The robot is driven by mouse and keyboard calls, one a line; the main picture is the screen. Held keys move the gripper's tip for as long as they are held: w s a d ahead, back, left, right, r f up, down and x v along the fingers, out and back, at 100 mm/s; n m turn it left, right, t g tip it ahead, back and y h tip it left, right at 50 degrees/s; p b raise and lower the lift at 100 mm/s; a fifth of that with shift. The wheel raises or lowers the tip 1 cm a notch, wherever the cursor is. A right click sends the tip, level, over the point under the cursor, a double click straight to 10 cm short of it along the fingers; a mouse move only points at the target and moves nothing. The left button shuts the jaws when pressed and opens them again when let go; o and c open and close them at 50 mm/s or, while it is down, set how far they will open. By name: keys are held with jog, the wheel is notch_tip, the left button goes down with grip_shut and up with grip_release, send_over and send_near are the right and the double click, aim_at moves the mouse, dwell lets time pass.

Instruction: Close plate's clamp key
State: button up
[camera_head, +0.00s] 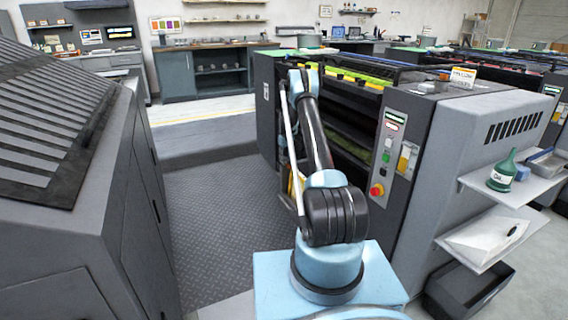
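My blue and black arm (318,140) rises in front of the printing ink unit (398,120). My gripper cannot be made out; the far end of the arm is turned away or hidden behind its own links. A thin pale bar (291,150) runs down along the arm's left side, and I cannot tell what it belongs to. The plate's clamp and its key cannot be made out. The arm covers part of the unit's open front, where dark rollers and a yellow-green strip (352,78) show.
A control panel with a red stop button (377,190) faces the arm on the right. A shelf (510,185) on the unit's side holds a green oil can (503,171). A grey machine (60,190) stands at left. The patterned floor (215,225) between is clear.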

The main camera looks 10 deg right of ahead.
aim_at(286, 158)
notch_tip(286, 158, up, 12)
jog(key=shift+f, duration=0.25)
dwell(0.4)
